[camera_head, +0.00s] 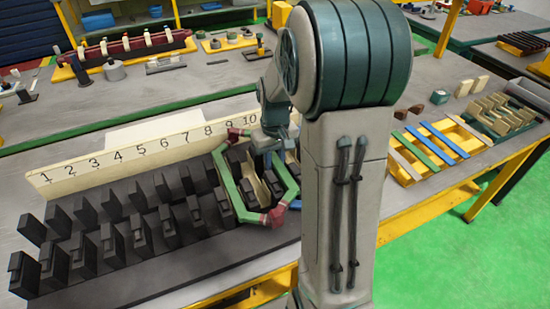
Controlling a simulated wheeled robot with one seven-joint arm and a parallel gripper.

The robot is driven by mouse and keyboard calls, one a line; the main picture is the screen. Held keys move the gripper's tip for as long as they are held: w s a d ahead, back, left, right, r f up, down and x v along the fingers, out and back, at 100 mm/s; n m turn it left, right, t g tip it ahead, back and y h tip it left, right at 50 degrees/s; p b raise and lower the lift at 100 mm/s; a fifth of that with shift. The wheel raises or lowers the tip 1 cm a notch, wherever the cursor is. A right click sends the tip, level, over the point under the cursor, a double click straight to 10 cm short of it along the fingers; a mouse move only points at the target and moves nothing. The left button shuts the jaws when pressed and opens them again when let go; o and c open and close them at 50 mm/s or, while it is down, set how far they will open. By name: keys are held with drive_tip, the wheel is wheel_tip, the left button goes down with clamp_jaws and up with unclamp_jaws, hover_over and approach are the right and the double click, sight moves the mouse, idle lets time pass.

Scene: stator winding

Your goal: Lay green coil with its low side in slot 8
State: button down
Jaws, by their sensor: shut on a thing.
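The green coil (226,182) is a six-sided loop with dark red ends, over the right part of the dark slotted stator block (130,285). Its left side lies along the teeth below the number 8 on the cream number board (125,158). I cannot tell whether that side is down in slot 8 or just above it. Its right side (287,177) is farther right and looks higher. My gripper (270,148) is shut on the coil near its far right part; my arm hides much of the fingers and the grip.
Dark teeth stand in rows across the block, and cream slot liners (261,190) show inside the loop. My arm hides the board beyond 10. On the right, a yellow rack (455,135) holds coloured strips, near a tray of cream blocks (500,113). A green strip edges the table behind.

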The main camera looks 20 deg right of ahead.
drive_tip(key=shift+f+b, duration=0.4)
drive_tip(key=shift+f, duration=0.2)
drive_tip(key=shift+s+f, duration=0.15)
drive_tip(key=shift+f, duration=0.05)
drive_tip(key=c, duration=1.1)
unclamp_jaws()
drive_tip(key=shift+c, duration=0.2)
drive_tip(key=shift+r, duration=0.2)
drive_tip(key=shift+r+p, duration=0.6)
drive_tip(key=shift+r, duration=0.1)
drive_tip(key=shift+r+p, duration=2.75)
drive_tip(key=shift+r, duration=1)
